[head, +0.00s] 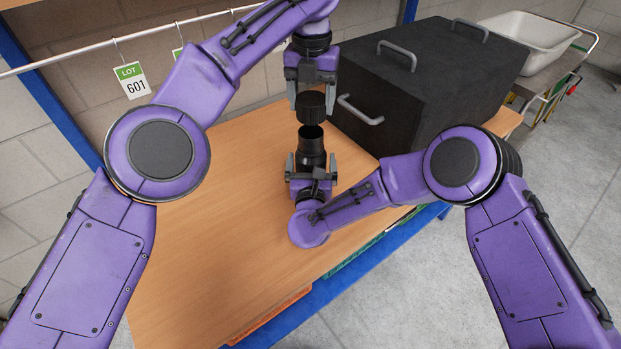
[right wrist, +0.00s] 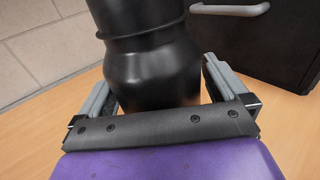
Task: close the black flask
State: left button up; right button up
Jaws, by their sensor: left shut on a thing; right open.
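The black flask (head: 311,148) stands upright on the wooden table with its dark open mouth facing up. Its lower body also shows large in the right wrist view (right wrist: 150,70). My left gripper (head: 311,93) points down from above, shut on the black ribbed cap (head: 311,108). The cap is just above the flask's mouth, roughly in line with it, and looks apart from it by a small gap. My right gripper (head: 311,164) is open, with one finger on each side of the flask's lower body; it also shows in the right wrist view (right wrist: 157,80).
A large black box (head: 430,85) with grey handles stands on the table just right of the flask. The wooden table (head: 215,235) is clear to the left and front. A rail with a lot tag (head: 133,80) runs behind. A white basin (head: 530,35) is far right.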

aim_at(311, 131)
pick_arm(q)
jog(key=shift+a+r, duration=0.1)
pick_arm(e)
jog(key=shift+a, duration=0.1)
pick_arm(q)
jog(key=shift+s, duration=0.15)
pick_arm(e)
jog(key=shift+s+r, duration=0.1)
jog(key=shift+s, duration=0.05)
jog(key=c, duration=1.3)
pick_arm(q)
notch_tip(311, 131, down, 5)
jog(key=shift+r, duration=0.1)
jog(key=shift+f, duration=1)
jog(key=shift+f, duration=0.6)
